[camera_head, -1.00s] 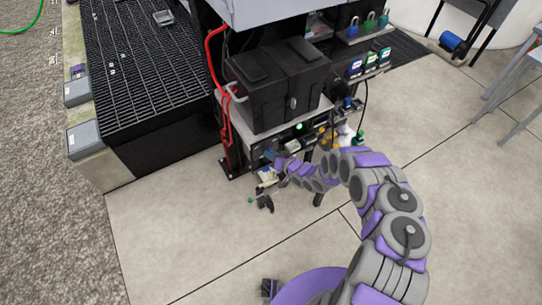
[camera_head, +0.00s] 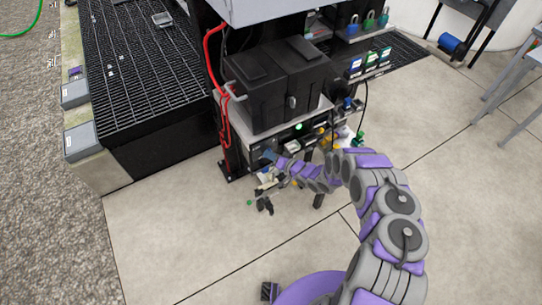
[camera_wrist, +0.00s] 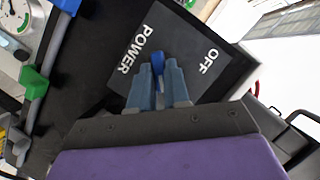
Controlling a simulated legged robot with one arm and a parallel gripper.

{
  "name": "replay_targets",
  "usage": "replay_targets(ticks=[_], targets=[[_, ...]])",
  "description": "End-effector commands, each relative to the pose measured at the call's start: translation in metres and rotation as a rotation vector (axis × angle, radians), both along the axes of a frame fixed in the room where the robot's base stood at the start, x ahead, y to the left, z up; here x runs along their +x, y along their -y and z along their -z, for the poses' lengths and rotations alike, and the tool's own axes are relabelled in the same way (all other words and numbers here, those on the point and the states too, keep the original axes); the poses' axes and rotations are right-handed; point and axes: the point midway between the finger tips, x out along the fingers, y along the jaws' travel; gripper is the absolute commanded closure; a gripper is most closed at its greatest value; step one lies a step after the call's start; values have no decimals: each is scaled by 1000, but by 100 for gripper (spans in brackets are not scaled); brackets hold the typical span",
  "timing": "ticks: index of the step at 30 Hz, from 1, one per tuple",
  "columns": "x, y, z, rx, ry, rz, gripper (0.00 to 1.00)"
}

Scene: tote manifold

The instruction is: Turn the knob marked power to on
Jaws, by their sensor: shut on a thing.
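In the wrist view a dark panel (camera_wrist: 195,38) carries the white words POWER (camera_wrist: 137,50) and OFF (camera_wrist: 210,62). A blue knob (camera_wrist: 158,63) stands on it between the two words. My gripper (camera_wrist: 158,82) is shut on the knob, with its blue-grey fingers on either side of it. The fingers hide the lower part of the knob and the panel beneath it. No ON mark shows. In the head view my gripper (camera_head: 265,190) is small and low at the front of the equipment rack, and the knob cannot be made out there.
A round gauge (camera_wrist: 14,18) and a green clip-like part (camera_wrist: 34,80) lie at the left of the wrist view.

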Motion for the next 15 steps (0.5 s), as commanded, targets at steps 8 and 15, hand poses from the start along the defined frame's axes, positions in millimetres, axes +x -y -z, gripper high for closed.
replay_targets(ticks=[8,15], targets=[[0,2,0,-1,-1,4,62],[0,1,0,-1,2,2,58]])
